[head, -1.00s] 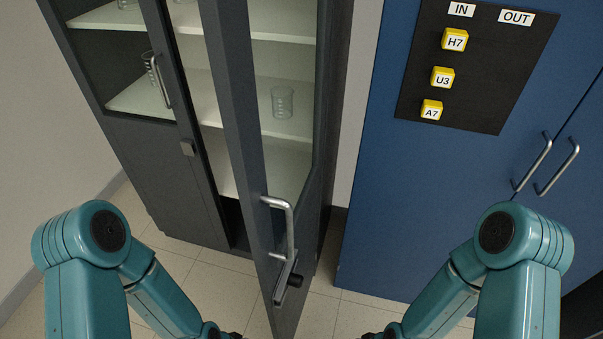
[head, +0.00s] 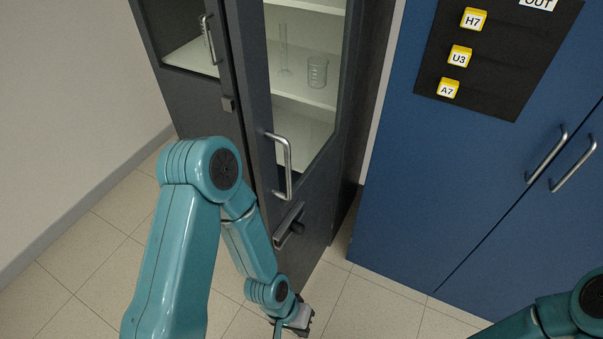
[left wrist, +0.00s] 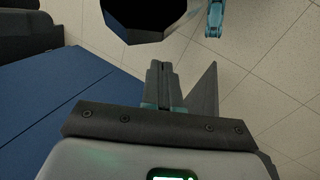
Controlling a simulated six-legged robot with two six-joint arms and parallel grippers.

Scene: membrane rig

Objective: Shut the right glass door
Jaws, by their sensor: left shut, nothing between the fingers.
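The right glass door (head: 263,125) of the dark grey cabinet stands partly open, its free edge swung out toward me. It carries a silver bar handle (head: 287,168) and a lever latch (head: 289,226) below. In the head view my left gripper (head: 304,326) is low, near the door's bottom end, partly cut off by the frame. It also shows in the left wrist view (left wrist: 161,68), shut and empty. I cannot tell whether it touches the door. My left forearm hides part of the cabinet's lower front. My right gripper is out of view; only part of its arm shows.
A beaker (head: 317,72) and a tall glass cylinder (head: 284,50) stand on a shelf behind the door. A blue cabinet (head: 400,200) with silver handles and a black panel (head: 500,70) stands to the right. Tiled floor (head: 90,260) is clear at the left.

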